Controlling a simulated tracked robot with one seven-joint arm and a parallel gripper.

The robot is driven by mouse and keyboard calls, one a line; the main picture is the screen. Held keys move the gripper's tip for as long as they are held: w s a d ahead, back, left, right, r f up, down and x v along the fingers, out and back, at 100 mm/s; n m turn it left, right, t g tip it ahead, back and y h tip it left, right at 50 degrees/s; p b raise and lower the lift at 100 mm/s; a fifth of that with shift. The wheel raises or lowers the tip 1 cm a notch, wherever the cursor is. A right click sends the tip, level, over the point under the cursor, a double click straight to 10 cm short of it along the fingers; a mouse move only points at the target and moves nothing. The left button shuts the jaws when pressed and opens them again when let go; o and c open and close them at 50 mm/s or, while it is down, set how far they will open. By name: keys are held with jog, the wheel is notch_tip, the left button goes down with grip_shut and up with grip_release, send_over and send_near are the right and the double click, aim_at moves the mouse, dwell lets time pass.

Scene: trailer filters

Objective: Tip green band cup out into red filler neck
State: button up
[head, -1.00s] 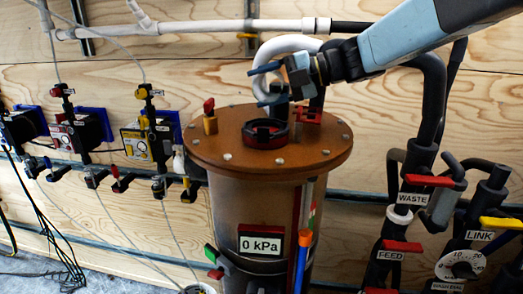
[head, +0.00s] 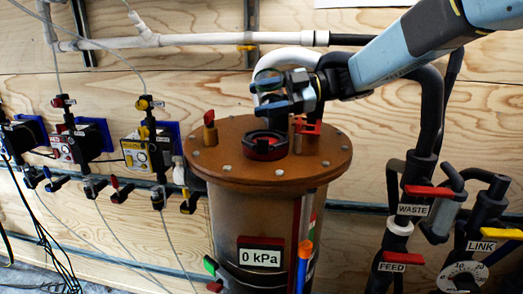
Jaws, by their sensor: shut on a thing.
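The red filler neck (head: 266,146) is a short red ring with a dark rim, on the brown lid (head: 225,160) of the upright tank. My gripper (head: 270,97) is above and behind the neck, apart from it. Its blue fingers are shut on a small cup with a greenish band (head: 267,74) at its upper end. The fingers hide part of the cup, and its contents cannot be seen. Its exact tilt is hard to tell.
A red-topped brass fitting (head: 210,130) stands left on the lid, and a red bracket (head: 307,126) stands right. A white pipe (head: 200,43) runs behind along the wall. Dark pipes with red handles (head: 430,193) stand at right, valves (head: 150,150) at left.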

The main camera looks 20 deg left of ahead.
aim_at(267, 83)
jog(key=shift+w+m, duration=0.5)
jog(key=shift+m, duration=0.2)
jog(key=shift+w+a+r+m+g+b, duration=0.1)
jog(key=shift+w+r+m+g+b, duration=0.25)
jog(key=shift+r+m, duration=0.2)
jog(key=shift+w+a+r+m+g+y+b, duration=0.1)
jog(key=shift+w+r+m+g+y+b, duration=0.15)
jog(key=shift+r+m, duration=0.3)
jog(key=shift+w+r+m+g+y+b, duration=0.1)
jog(key=shift+w+r+m+y+b, duration=0.25)
jog(key=shift+m, duration=0.25)
jog(key=shift+w+f+m+b, duration=0.1)
jog(key=shift+w+m+b, duration=0.2)
jog(key=shift+m, duration=0.5)
jog(key=shift+r, duration=2.5)
